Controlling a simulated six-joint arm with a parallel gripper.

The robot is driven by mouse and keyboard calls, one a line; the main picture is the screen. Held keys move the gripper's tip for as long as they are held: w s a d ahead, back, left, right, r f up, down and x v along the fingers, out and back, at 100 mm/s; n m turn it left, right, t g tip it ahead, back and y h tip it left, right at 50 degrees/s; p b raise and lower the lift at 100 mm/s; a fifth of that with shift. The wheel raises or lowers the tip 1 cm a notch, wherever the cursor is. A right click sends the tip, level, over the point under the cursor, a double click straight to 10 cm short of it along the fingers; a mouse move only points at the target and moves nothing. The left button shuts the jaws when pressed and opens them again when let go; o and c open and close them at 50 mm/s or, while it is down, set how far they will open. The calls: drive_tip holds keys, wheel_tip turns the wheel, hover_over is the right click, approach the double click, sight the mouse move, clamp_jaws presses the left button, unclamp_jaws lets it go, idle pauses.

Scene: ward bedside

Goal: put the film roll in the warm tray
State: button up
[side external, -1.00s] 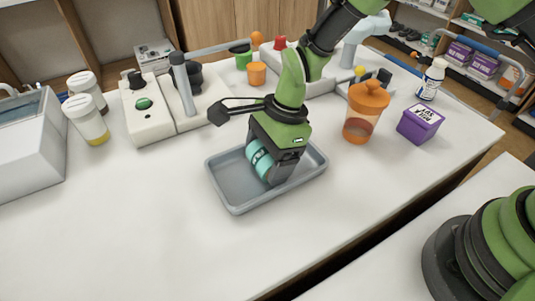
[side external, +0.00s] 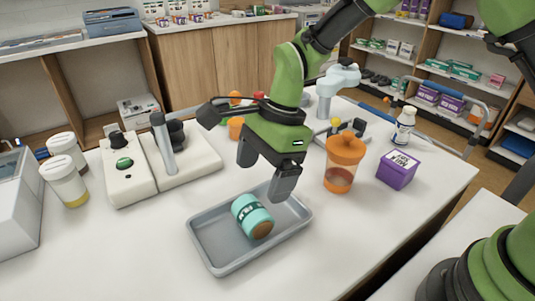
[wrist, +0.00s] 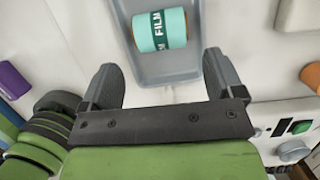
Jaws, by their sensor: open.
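The film roll (side external: 251,215) is a teal cylinder with a dark label and a brown end. It lies on its side in the grey tray (side external: 217,260), resting on the tray floor, and its label reads "FILM" in the wrist view (wrist: 160,29). The tray also shows in the wrist view (wrist: 160,72). My gripper (side external: 266,182) is open and empty above the tray's back edge, apart from the roll. In the wrist view, my open fingers (wrist: 160,82) stand on either side with the roll beyond their tips.
An orange lidded jar (side external: 344,165) and a purple box (side external: 397,168) stand right of the tray. A white device (side external: 128,178) with a green button and two white-lidded bottles (side external: 66,181) stand left. The table front is clear.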

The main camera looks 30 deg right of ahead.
drive_tip(key=s+d+r+n+t, duration=0.25)
drive_tip(key=d+r, duration=0.25)
drive_tip(key=r, duration=0.3)
drive_tip(key=s+d+r+n+t, duration=0.1)
drive_tip(key=s+d+r+n, duration=0.3)
drive_tip(key=r, duration=0.3)
drive_tip(key=s+d+r+n+t, duration=0.1)
drive_tip(key=s+d+n+t, duration=0.1)
drive_tip(key=s, duration=0.4)
drive_tip(key=s+d+r+n+t+h, duration=0.1)
drive_tip(key=s+d+n, duration=0.2)
drive_tip(key=s+n, duration=0.2)
drive_tip(key=shift+s+d+r+t+h, duration=0.2)
drive_tip(key=shift+s+d+t+h, duration=0.1)
drive_tip(key=shift+s+d+t, duration=0.05)
